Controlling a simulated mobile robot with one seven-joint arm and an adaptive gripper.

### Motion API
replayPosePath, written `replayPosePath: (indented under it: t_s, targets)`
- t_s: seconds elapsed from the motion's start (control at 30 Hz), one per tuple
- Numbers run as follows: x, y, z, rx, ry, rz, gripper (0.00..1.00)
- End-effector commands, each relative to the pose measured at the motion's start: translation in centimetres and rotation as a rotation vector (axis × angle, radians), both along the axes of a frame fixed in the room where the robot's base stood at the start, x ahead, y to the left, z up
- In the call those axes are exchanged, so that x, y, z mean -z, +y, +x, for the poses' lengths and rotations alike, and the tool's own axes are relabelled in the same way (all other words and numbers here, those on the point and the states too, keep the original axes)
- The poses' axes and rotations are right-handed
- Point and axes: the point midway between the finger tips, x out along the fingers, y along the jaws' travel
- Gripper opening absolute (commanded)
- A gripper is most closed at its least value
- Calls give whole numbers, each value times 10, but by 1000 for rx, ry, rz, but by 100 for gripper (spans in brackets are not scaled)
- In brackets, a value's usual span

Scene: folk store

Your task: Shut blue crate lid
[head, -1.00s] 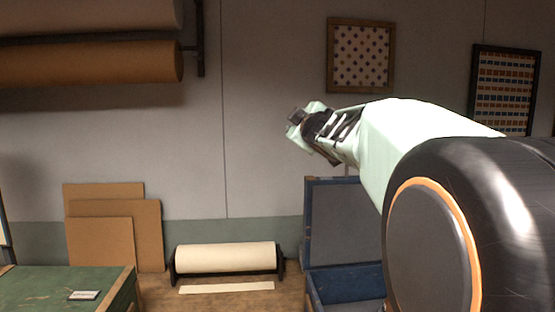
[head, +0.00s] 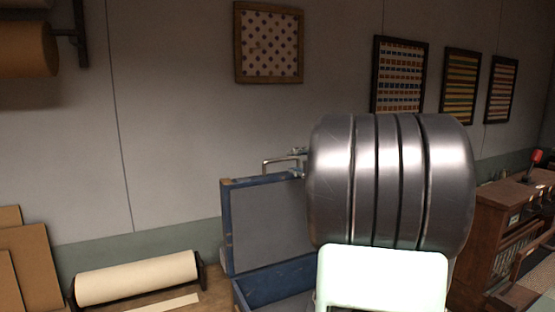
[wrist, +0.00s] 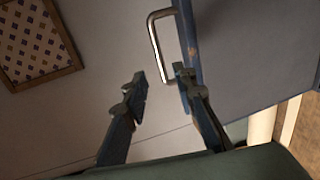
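The blue crate (head: 282,285) stands open on the bench, its lid (head: 262,225) raised upright at the back with a grey inner panel. A metal handle (head: 278,161) sticks up from the lid's top edge. In the wrist view the handle (wrist: 156,42) and the lid's blue edge (wrist: 187,32) lie just beyond my gripper (wrist: 160,92). My gripper is open, its two fingers apart with nothing between them. The right fingertip appears close to the lid's edge; I cannot tell whether it touches. In the head view my arm hides most of the gripper and the crate's right side.
A cream paper roll (head: 137,277) on a dark stand sits left of the crate. Brown boards (head: 35,262) lean at far left. Framed patterns (head: 268,43) hang on the wall behind. A wooden cabinet (head: 505,225) stands at right. The air left of the lid is clear.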

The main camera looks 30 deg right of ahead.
Motion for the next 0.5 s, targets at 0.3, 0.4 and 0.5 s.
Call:
replayPosePath:
  t_s: [0.3,0.4,0.5]
  targets:
    - [9,-5,46,-2,1,2,25]
    - [13,-7,64,0,1,2,25]
    - [16,-9,79,-1,1,2,25]
